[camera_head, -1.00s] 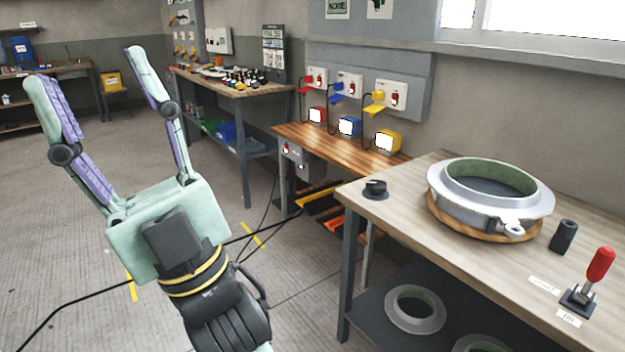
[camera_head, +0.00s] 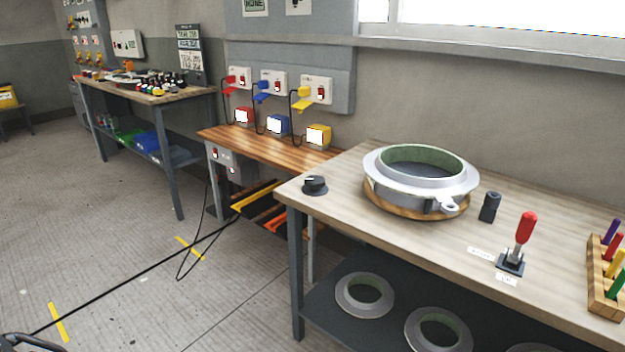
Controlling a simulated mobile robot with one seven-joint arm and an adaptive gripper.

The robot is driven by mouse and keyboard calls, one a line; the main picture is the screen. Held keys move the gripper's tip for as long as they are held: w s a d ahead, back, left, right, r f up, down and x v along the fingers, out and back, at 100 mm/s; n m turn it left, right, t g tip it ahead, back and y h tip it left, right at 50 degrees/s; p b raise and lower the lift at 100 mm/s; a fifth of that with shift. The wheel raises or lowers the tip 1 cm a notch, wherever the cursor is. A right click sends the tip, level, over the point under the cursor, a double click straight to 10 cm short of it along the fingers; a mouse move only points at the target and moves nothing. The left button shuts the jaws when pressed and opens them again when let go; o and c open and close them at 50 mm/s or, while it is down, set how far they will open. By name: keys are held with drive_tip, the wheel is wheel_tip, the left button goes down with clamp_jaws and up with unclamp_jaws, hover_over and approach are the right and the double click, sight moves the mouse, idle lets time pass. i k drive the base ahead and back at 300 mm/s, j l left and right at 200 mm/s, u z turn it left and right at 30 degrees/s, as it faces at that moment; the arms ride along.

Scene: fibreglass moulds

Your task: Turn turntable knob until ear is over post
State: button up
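The turntable (camera_head: 378,200) is a round wooden disc on the light wooden bench. It carries a grey-white ring mould (camera_head: 372,164) with a green inner wall. The mould's ear (camera_head: 449,205), a small lug with a hole, sticks out at the front right. The dark post (camera_head: 489,207) stands upright on the bench to the right of the ear, with a gap between them. The black turntable knob (camera_head: 315,185) sits at the bench's front left corner, with a light mark on top.
A red-handled lever (camera_head: 523,236) on a dark base stands right of the post. A wooden rack (camera_head: 603,285) with coloured pegs is at the right edge. Spare rings (camera_head: 364,295) lie on the lower shelf (camera_head: 330,312). Cables (camera_head: 120,284) cross the open floor at left.

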sight(314, 182)
drive_tip(key=i+j, duration=0.1)
drive_tip(key=i, duration=0.55)
drive_tip(key=i+j+z, duration=0.1)
drive_tip(key=i, duration=0.55)
